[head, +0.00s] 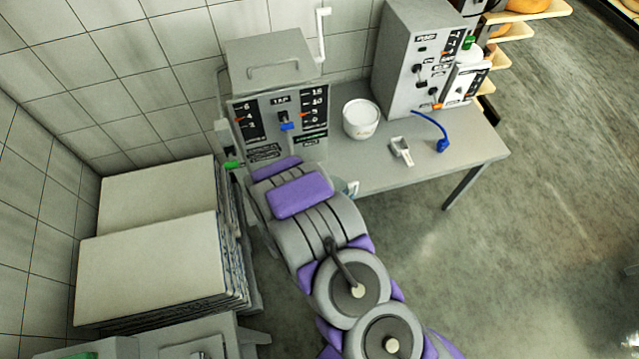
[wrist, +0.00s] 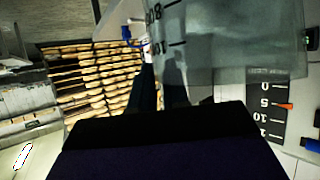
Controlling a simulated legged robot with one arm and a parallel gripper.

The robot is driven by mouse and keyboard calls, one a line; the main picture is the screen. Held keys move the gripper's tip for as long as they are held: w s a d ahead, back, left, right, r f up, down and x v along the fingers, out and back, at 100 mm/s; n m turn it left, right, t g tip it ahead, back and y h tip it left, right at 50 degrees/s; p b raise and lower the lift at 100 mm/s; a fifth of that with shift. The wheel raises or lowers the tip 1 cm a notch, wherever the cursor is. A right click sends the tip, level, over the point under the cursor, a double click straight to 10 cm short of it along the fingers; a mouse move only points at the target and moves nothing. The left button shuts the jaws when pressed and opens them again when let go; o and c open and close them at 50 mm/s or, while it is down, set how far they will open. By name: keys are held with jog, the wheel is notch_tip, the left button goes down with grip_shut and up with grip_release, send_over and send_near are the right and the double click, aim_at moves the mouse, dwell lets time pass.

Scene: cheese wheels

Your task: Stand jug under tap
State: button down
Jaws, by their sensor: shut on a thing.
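The tap machine (head: 280,75) is a grey box with black scale panels and a blue tap (head: 287,127) on its front, at the back left of the table. My gripper (wrist: 165,100) shows dark at the bottom of the wrist view, shut on a see-through grey jug (wrist: 225,45) with printed marks. The jug looks tilted in that view. In the head view my arm hides the gripper and most of the jug. The tap machine's scale panel (wrist: 268,108) is at the right of the wrist view, beside the jug. I cannot tell whether the jug is under the tap.
On the grey table (head: 450,160) are a white tub (head: 360,118), a small scoop (head: 401,150), a blue tool (head: 441,144) and a second machine (head: 415,65). Stacked pale boards (head: 150,265) stand left of my arm. The floor at right is clear.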

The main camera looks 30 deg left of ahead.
jog(key=s+a+n+y, duration=0.2)
jog(key=s+a, duration=0.2)
jog(key=s, duration=0.2)
jog(key=w+a+f, duration=0.4)
jog(key=w+a, duration=0.5)
jog(key=a, duration=0.3)
jog(key=shift+w+a+f+n+b, duration=0.2)
jog(key=shift+a+f+n+b, duration=0.1)
jog(key=shift+f+b, duration=0.1)
jog(key=c, duration=1.1)
grip_release()
